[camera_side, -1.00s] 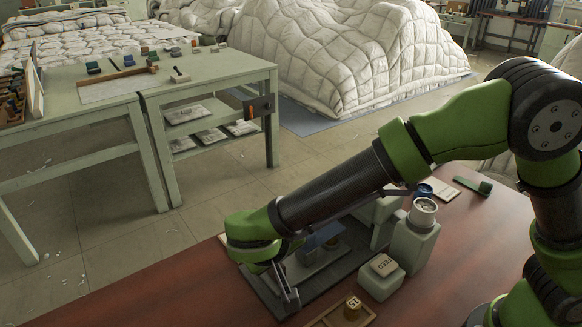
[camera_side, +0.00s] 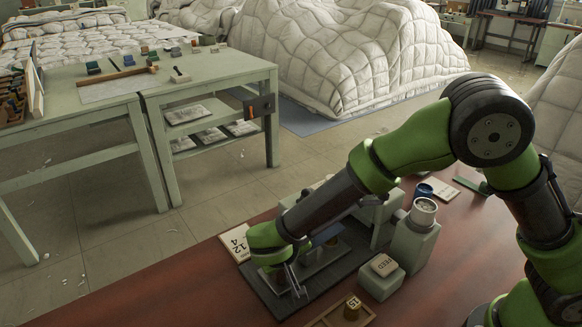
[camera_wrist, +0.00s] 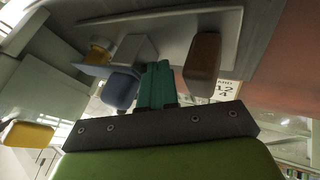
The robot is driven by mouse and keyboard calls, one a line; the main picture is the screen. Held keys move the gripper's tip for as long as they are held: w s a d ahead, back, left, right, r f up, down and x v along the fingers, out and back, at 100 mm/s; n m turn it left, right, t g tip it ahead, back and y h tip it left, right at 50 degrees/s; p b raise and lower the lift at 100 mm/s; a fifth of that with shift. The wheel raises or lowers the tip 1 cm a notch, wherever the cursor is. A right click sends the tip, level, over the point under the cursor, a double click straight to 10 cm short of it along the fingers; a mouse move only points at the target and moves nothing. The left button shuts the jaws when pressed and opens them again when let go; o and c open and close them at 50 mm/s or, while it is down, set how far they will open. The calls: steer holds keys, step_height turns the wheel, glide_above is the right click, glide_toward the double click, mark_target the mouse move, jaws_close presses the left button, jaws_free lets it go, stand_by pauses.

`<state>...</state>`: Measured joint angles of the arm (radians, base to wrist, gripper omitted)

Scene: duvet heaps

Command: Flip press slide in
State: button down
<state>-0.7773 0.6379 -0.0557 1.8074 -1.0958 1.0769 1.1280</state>
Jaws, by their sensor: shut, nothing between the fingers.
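The press, with a dark base plate (camera_side: 318,296), sits on the red-brown table. A pale grey slide (camera_side: 322,259) lies along it and also shows in the wrist view (camera_wrist: 160,20). A blue block (camera_wrist: 120,88) and a brown block (camera_wrist: 203,62) stand by the slide in the wrist view. My gripper (camera_side: 300,291) is low over the front left end of the press. Its green fingers (camera_wrist: 157,85) are closed together and empty, between the blue and brown blocks in the picture. I cannot tell whether they touch either one. My arm hides part of the press.
A grey block marked FEED (camera_side: 383,265) and a grey unit with a round top (camera_side: 424,212) stand right of the press. A small tray (camera_side: 325,318) with a numbered piece is in front. A 12/4 card (camera_side: 236,241) lies at the left.

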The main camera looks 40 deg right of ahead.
mark_target(329, 231)
steer(key=d, duration=1)
steer(key=shift+d, duration=0.35)
steer(key=v, duration=1)
steer(key=shift+a, duration=0.25)
